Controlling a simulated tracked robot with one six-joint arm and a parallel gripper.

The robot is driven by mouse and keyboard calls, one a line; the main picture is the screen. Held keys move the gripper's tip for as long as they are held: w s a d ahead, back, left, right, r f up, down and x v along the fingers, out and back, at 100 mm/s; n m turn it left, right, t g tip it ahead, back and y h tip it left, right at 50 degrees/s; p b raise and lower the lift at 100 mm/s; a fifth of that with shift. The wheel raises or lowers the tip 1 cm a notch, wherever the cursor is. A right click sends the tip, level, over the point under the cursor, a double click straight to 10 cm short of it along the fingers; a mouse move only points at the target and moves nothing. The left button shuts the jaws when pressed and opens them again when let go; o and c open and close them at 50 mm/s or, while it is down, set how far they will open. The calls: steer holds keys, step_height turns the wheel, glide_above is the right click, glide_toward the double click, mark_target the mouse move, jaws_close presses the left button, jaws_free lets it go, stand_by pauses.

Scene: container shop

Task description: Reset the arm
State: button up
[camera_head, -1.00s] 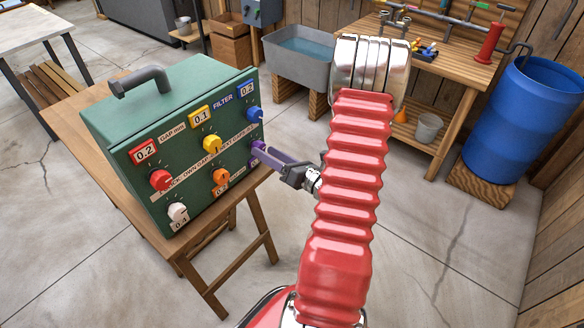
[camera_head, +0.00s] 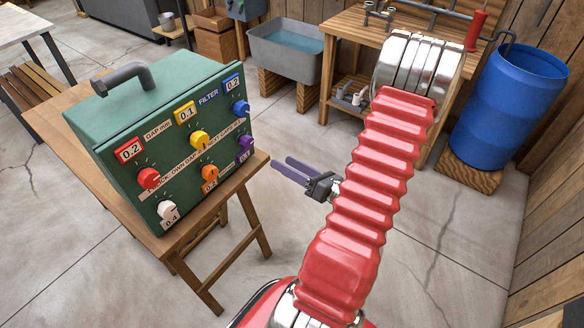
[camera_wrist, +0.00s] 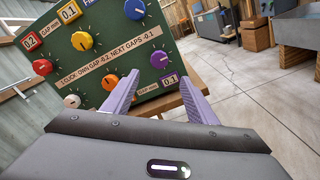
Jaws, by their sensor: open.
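My gripper (camera_head: 288,172) is open and empty, with two purple fingers held in the air to the right of the green filter box (camera_head: 185,135). A clear gap separates the fingertips from the box. In the wrist view the fingers of my gripper (camera_wrist: 158,95) point toward the box's lower right, near the purple knob (camera_wrist: 169,81). The box's front carries a red knob (camera_head: 149,178), a yellow knob (camera_head: 200,140), a blue knob (camera_head: 241,108), a white knob (camera_head: 166,209) and an orange knob (camera_head: 210,173), with number labels beside them.
The box stands on a wooden folding table (camera_head: 215,220). A grey sink (camera_head: 292,75) with water and a wooden workbench (camera_head: 345,35) stand behind. A blue barrel (camera_head: 510,105) stands at the right by a plank wall (camera_head: 555,190). The concrete floor between is clear.

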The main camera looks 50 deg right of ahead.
steer(key=shift+s, duration=0.65)
